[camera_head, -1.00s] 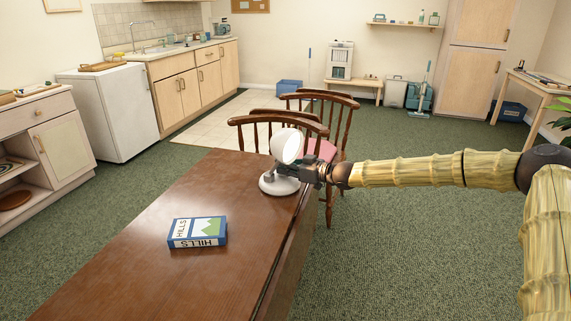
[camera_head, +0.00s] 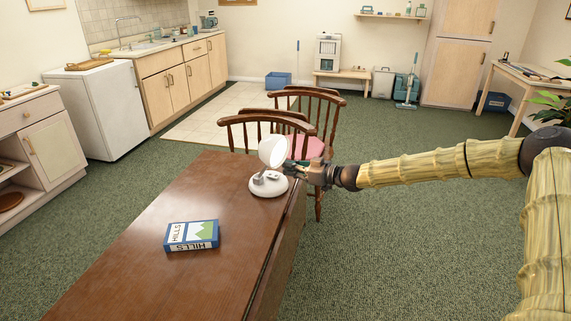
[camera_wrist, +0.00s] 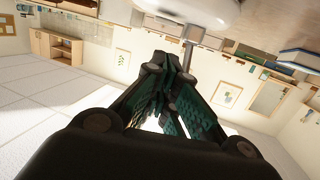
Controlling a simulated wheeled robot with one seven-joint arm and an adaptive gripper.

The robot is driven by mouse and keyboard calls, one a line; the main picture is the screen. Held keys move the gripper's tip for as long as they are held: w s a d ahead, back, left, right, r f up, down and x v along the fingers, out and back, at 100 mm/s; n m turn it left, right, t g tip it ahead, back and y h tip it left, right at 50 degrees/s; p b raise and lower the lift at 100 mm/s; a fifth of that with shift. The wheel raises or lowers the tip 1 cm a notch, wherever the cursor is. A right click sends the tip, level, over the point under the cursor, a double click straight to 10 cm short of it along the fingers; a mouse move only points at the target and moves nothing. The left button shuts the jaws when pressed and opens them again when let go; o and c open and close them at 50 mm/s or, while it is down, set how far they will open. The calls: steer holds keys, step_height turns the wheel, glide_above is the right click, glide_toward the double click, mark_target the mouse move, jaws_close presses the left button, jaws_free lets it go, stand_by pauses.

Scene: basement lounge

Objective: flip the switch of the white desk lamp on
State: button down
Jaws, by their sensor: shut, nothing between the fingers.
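The white desk lamp (camera_head: 268,184) stands upright on the far end of the brown wooden table (camera_head: 120,255), near its right edge. Its round head (camera_head: 272,151) is tilted on a short stem above a round base. My gripper (camera_head: 288,174) reaches in from the right, close beside the lamp's stem and head. In the wrist view my gripper (camera_wrist: 170,75) has its fingers together with nothing between them. A white rounded part of the lamp (camera_wrist: 205,10) shows at the top there. I cannot tell whether the fingers touch the lamp, and the switch is not clearly visible.
A blue and white box (camera_head: 191,236) lies on the table, left of and nearer than the lamp. Wooden chairs (camera_head: 318,105) stand just behind the table's far end. Green carpet (camera_head: 400,240) to the right of the table is open.

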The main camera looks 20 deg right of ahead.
steer(key=shift+r+p+v, duration=0.25)
steer(key=shift+p+v, duration=0.45)
steer(key=shift+v, duration=0.5)
steer(key=shift+a+r, duration=0.1)
